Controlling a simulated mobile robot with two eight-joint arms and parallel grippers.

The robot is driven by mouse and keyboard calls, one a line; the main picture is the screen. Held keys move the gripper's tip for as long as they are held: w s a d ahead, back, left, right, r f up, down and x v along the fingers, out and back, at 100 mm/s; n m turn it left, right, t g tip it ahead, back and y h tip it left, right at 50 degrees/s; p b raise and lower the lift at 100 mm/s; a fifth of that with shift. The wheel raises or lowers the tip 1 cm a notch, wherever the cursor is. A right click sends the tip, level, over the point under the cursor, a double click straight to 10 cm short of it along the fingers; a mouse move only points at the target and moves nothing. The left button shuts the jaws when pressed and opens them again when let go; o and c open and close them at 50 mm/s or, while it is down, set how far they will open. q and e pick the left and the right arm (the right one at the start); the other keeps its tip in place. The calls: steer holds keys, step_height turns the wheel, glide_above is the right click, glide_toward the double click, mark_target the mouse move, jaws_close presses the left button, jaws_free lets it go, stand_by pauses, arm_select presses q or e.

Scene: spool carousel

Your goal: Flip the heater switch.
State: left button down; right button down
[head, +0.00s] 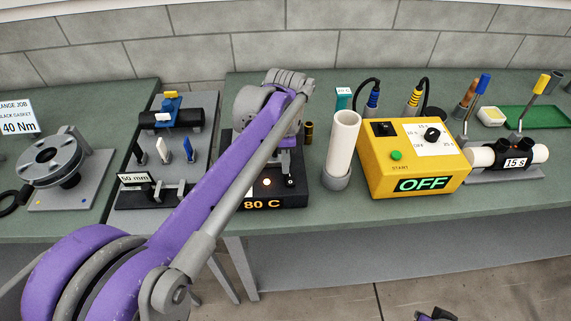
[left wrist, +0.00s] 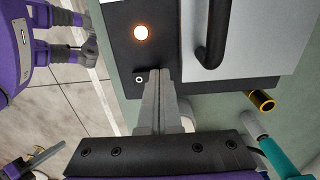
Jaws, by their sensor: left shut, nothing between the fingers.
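The heater is a black box (head: 262,202) with an orange "80 C" readout on its front, partly behind my left arm in the head view. Its lamp (head: 267,182) glows orange and shows in the left wrist view (left wrist: 141,32). The heater switch lies beside the lamp, by a small white "0" mark (left wrist: 139,78); its rocker is largely hidden by my fingers. My left gripper (left wrist: 160,74) is shut and empty, its fingertips at the switch; I cannot tell whether they touch it. A part of my right arm (head: 436,314) shows at the bottom edge; its jaws are unclear.
A white tube in a grey holder (head: 342,145) and a yellow timer box (head: 412,160) reading "OFF" stand right of the heater. A clamp fixture (head: 165,150) stands left, across a gap between benches. A dark and yellow cylinder (left wrist: 261,101) stands close by.

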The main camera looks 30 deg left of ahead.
arm_select(q)
steer(key=shift+f, duration=0.35)
steer(key=shift+w+f+g, duration=0.1)
steer(key=shift+f+g, duration=0.2)
steer(key=shift+f, duration=0.05)
steer(key=shift+r, duration=0.15)
steer(key=shift+s+d+r, duration=0.1)
steer(key=shift+s+d, duration=0.15)
steer(key=shift+s, duration=0.15)
steer(key=shift+s+d+r, duration=0.15)
steer(key=shift+s+r, duration=0.05)
steer(key=shift+s, duration=0.15)
steer(key=shift+w, duration=0.1)
